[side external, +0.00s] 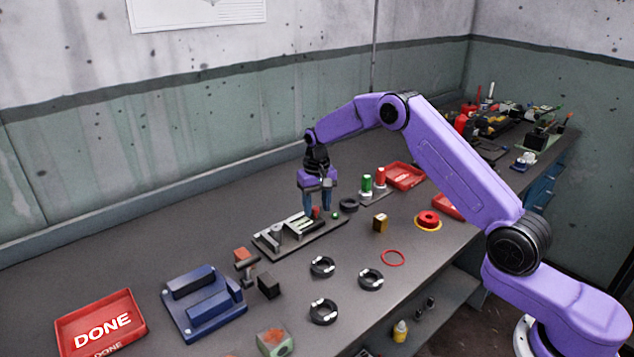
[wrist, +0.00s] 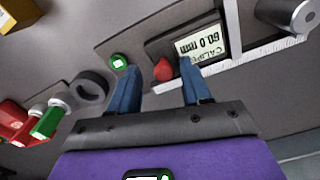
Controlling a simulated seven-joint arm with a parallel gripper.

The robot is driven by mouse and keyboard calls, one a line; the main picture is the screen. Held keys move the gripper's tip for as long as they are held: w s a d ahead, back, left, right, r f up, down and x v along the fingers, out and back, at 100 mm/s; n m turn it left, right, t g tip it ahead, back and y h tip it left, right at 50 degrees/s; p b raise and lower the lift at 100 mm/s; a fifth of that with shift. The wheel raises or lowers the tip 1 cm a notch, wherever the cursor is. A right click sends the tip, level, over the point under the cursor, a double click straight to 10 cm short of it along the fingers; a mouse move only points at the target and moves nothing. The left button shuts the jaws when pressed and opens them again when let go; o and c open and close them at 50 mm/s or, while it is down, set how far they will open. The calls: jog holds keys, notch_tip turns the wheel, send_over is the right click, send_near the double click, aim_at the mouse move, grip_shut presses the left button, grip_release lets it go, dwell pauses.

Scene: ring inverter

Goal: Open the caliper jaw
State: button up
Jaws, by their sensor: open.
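The caliper device (side external: 283,240) sits on a dark base plate on the bench, with pale metal bars along it. In the wrist view its display (wrist: 200,45) shows upside down, with dark digits and a caliper label. A small red knob (wrist: 162,70) stands beside the display, and a green button (wrist: 119,61) lies further left. My gripper (side external: 317,208) is over the right end of the device, pointing down. In the wrist view its two blue fingers (wrist: 160,85) are apart, with the red knob beyond the gap between them. Contact with the knob cannot be told.
A dark ring (side external: 348,204) lies near the gripper, with green and red cylinders (side external: 366,184) behind. Several black rings (side external: 322,267) lie in front. A blue fixture (side external: 203,302) and a red DONE tray (side external: 100,323) are at left. The bench behind the caliper is clear.

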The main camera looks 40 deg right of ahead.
notch_tip(320, 180, up, 17)
dwell(0.4)
jog(key=shift+f, duration=0.1)
jog(key=s+a+r+n, duration=0.1)
jog(key=s+a+n, duration=0.3)
jog(key=s+a, duration=0.45)
jog(key=s+a+r+n, duration=0.1)
jog(key=s+a+n, duration=0.35)
jog(key=s, duration=0.65)
jog(key=s+d+f+n, duration=0.1)
jog(key=s+d+n, duration=0.1)
jog(key=s, duration=0.7)
jog(key=s+d+f+n, duration=0.2)
jog(key=s, duration=0.7)
jog(key=s+d+f+n, duration=0.2)
jog(key=s+n, duration=0.1)
jog(key=s, duration=0.6)
jog(key=shift+d, duration=0.2)
